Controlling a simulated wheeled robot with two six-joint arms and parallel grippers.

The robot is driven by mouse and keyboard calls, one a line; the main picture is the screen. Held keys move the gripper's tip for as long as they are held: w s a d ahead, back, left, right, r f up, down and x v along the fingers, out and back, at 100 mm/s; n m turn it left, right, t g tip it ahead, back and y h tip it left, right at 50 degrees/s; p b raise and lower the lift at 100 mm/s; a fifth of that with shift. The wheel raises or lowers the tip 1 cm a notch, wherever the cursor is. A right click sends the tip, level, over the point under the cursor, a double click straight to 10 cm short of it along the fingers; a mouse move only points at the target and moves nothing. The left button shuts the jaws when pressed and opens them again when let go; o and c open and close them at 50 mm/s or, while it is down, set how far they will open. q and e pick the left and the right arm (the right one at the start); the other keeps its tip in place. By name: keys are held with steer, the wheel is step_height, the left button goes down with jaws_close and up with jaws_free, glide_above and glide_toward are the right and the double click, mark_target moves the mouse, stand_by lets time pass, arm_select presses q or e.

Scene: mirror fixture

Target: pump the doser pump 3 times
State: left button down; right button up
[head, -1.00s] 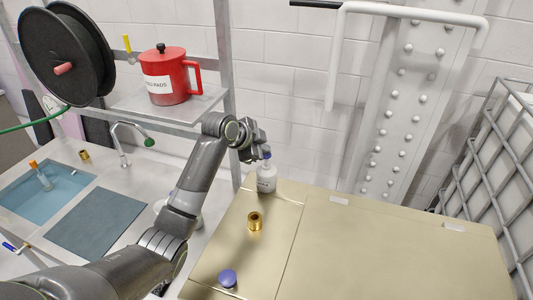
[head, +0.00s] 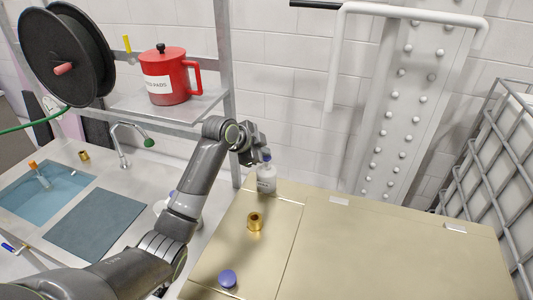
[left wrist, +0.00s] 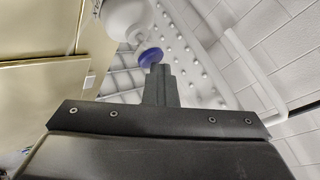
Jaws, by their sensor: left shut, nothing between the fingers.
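The doser pump is a white bottle (head: 266,179) with a dark label and a blue pump head (head: 267,158). It stands upright near the back left corner of the gold-coloured top. My left gripper (head: 262,149) is shut and empty, just above the pump head. In the left wrist view, the shut fingers (left wrist: 157,80) point at the blue head (left wrist: 151,57), and the white bottle (left wrist: 126,18) shows beyond it. I cannot tell whether the fingertips touch the head. My right gripper is not in view.
A brass fitting (head: 255,221) and a purple knob (head: 228,278) sit on the gold-coloured top (head: 380,250). A red pot (head: 170,78) stands on the shelf left of my arm. A sink (head: 42,192) and tap (head: 122,145) are further left. A metal cage (head: 490,150) is at right.

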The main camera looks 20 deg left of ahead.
arm_select(q)
steer(key=shift+f, duration=0.15)
steer(key=shift+w+a+r+p, duration=0.1)
steer(key=shift+r+p, duration=1.15)
steer(key=shift+r, duration=0.2)
step_height(320, 180, up, 3)
steer(key=p, duration=0.3)
steer(key=shift+r+p, duration=0.5)
steer(key=shift+r, duration=0.45)
stand_by(1.1)
